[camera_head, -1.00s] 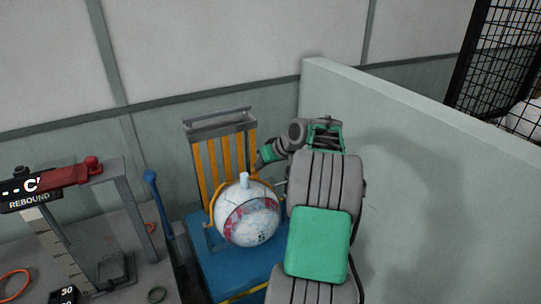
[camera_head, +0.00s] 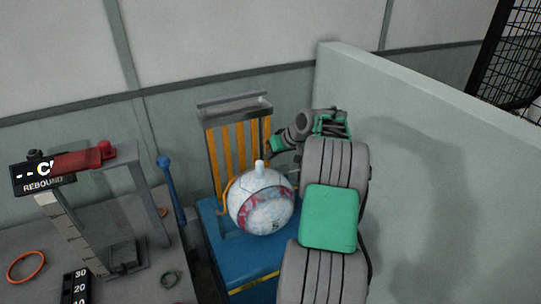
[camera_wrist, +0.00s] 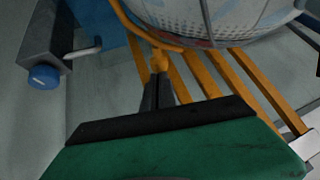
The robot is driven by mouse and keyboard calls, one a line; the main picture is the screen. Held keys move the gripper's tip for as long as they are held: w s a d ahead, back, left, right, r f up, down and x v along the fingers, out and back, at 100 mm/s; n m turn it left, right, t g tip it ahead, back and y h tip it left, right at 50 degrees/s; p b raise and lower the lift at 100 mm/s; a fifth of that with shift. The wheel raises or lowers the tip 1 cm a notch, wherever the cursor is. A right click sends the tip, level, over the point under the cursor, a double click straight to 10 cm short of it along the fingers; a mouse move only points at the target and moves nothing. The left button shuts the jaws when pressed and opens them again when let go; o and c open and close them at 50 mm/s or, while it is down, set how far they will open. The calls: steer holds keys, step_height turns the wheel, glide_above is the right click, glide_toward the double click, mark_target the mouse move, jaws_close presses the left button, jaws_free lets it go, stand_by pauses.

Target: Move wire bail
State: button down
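The wire bail (camera_head: 225,194) is a thin yellow-orange hoop curving round the left side of a white ball (camera_head: 262,205) with red marks. In the wrist view the bail (camera_wrist: 130,24) curves under the ball (camera_wrist: 225,18) to a small yellow grip piece. My gripper (camera_head: 270,152) is above and behind the ball, in front of the yellow slats. In the wrist view the dark fingers of my gripper (camera_wrist: 159,75) are close together, with the grip piece at their tips. They look shut on it. The far side of the bail is hidden behind the ball.
The ball rests on a blue press base (camera_head: 212,240) before upright yellow slats (camera_head: 222,148). A blue lever (camera_head: 172,188) and a rebound gauge (camera_head: 43,178) on a grey table stand at left. A pale partition (camera_head: 430,150) is close at right.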

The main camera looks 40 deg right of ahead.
steer(key=shift+a+f, duration=0.1)
steer(key=shift+r, duration=0.25)
steer(key=s+d+r+p, duration=0.1)
steer(key=s+d+r, duration=0.1)
steer(key=r, duration=0.4)
steer(key=s+d+r+p, duration=0.1)
steer(key=s+r+p, duration=0.1)
steer(key=r, duration=0.5)
steer(key=s+a+r+g, duration=0.1)
steer(key=a, duration=1.2)
steer(key=s+a+r+g, duration=0.1)
steer(key=s+a+r, duration=0.1)
steer(key=a, duration=1.1)
steer(key=s+a+f, duration=0.3)
steer(key=s, duration=0.3)
steer(key=s+a+f+n+g+h, duration=0.1)
steer(key=s+a+f, duration=0.2)
steer(key=s, duration=0.3)
steer(key=s+a+f, duration=0.3)
steer(key=s+a, duration=0.2)
steer(key=s, duration=0.1)
steer(key=shift+s+h, duration=0.35)
steer(key=shift+h, duration=0.05)
